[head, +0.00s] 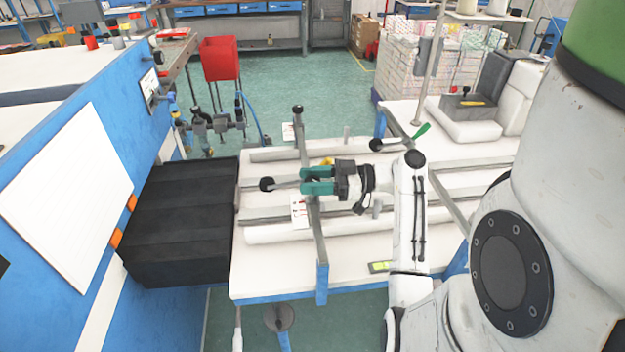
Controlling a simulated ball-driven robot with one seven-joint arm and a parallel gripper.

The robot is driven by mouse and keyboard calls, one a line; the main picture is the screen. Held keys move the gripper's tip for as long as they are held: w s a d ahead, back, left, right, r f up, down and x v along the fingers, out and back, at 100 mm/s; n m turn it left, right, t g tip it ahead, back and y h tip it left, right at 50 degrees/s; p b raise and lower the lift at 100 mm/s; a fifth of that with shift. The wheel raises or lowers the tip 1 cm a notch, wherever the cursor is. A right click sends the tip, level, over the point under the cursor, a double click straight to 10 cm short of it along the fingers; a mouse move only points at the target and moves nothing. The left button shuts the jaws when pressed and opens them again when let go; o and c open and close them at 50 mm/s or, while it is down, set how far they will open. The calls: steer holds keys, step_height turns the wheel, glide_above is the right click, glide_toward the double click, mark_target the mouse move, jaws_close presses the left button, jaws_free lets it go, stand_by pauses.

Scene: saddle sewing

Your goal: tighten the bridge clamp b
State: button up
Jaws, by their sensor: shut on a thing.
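My gripper (304,181), with teal fingers, points left over the white table, above a grey bridge bar (318,246). It is shut on a grey lever (287,184) that ends in a black ball knob (267,184) to the left of the fingers. The fingers hide the lever's right part and its pivot. White tags with red marks hang by the bar, one (289,132) near its far end and one (298,212) below the gripper. Their writing is too small to read, so I cannot tell which clamp is b, nor how tight it is.
Another bar with a black knob (376,145) and a green-tipped handle (422,131) lies right of my gripper. Long rails (275,213) cross the table (262,276). A black box (180,225) adjoins its left edge. White and grey blocks (490,100) stand at the back right.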

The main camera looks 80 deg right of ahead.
steer(key=shift+c, duration=1)
steer(key=shift+m+h, duration=0.3)
steer(key=shift+h, duration=0.2)
steer(key=m+h, duration=0.1)
steer(key=h, duration=0.1)
steer(key=m+h+b, duration=0.1)
steer(key=h, duration=0.1)
steer(key=shift+a+f+m+t, duration=0.1)
steer(key=shift+m+t, duration=0.2)
steer(key=shift+t, duration=0.1)
steer(key=shift+m+g+h+b, duration=0.25)
steer(key=shift+m+h+b, duration=0.25)
steer(key=shift+m+h, duration=0.85)
steer(key=shift+m+g+h+b, duration=0.25)
steer(key=shift+m+h+b, duration=0.35)
steer(key=shift+h, duration=1.25)
steer(key=shift+m+h, duration=0.3)
steer(key=shift+m, duration=0.05)
steer(key=o, duration=0.9)
steer(key=shift+o, duration=0.2)
